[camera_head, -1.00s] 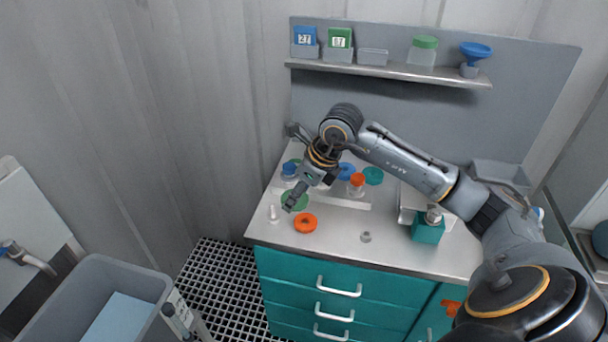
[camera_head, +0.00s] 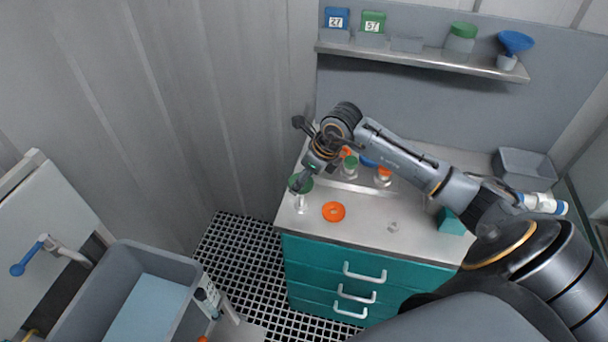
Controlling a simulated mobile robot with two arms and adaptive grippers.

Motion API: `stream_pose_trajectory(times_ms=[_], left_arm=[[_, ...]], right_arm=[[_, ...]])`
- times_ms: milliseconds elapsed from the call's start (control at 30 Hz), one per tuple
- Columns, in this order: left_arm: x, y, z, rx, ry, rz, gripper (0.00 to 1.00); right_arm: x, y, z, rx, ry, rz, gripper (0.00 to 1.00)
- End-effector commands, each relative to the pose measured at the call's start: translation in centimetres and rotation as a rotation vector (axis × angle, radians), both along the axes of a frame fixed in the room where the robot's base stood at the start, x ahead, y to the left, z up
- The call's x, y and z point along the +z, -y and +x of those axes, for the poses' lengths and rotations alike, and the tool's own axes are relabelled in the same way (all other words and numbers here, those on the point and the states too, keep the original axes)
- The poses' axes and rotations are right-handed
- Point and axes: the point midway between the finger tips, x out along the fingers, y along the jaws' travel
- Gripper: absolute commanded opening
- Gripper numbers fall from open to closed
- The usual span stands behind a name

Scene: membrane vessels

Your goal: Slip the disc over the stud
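My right gripper (camera_head: 304,182), on the arm coming in from the right, points down at the left end of the bench top. It is shut on a green disc (camera_head: 293,183), whose rim shows beside the fingers. A white stud (camera_head: 300,204) stands upright on the bench directly below. The disc appears over the stud's top and hides it; I cannot tell whether the stud passes into the disc's hole. An orange disc (camera_head: 333,212) lies flat on the bench to the right of the stud. My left gripper is not in view.
A green-capped jar (camera_head: 350,166) and an orange-capped jar (camera_head: 384,176) stand behind. A small grey part (camera_head: 393,227) and a teal block (camera_head: 452,223) are to the right. A shelf (camera_head: 420,57) runs above. The bench's front middle is clear.

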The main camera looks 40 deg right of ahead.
Motion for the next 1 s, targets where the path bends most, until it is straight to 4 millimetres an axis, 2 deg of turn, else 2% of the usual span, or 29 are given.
stream_pose_trajectory(times_ms=[233,1000], left_arm=[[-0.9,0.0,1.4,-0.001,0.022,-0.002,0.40],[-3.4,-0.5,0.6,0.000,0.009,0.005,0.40]], right_arm=[[-1.7,0.0,0.0,0.000,0.000,0.000,0.27],[-6.3,0.0,0.0,0.000,0.001,0.000,0.27]])
